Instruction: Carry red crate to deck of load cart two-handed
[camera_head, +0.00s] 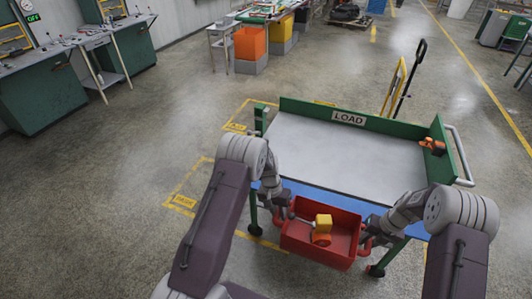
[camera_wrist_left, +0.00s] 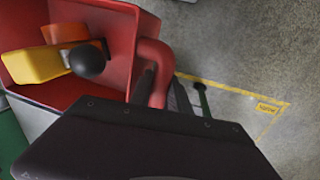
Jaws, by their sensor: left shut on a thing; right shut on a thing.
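The red crate (camera_head: 340,255) hangs between my two grippers at the near edge of the load cart, with yellow and orange parts inside. My left gripper (camera_head: 290,210) is shut on the crate's left handle. My right gripper (camera_head: 368,240) is shut on its right handle. In the left wrist view, the red handle (camera_wrist_left: 152,75) is at the jaws, and the crate (camera_wrist_left: 110,70) holds a yellow part, an orange part and a black ball. The load cart's grey deck (camera_head: 345,155) lies just beyond the crate and looks bare in its middle. The jaw tips are partly hidden.
The cart has a green back wall with a LOAD sign (camera_head: 348,118) and a green right side wall. An orange object (camera_head: 433,146) sits at that right wall. Green workbenches (camera_head: 45,95) stand far left.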

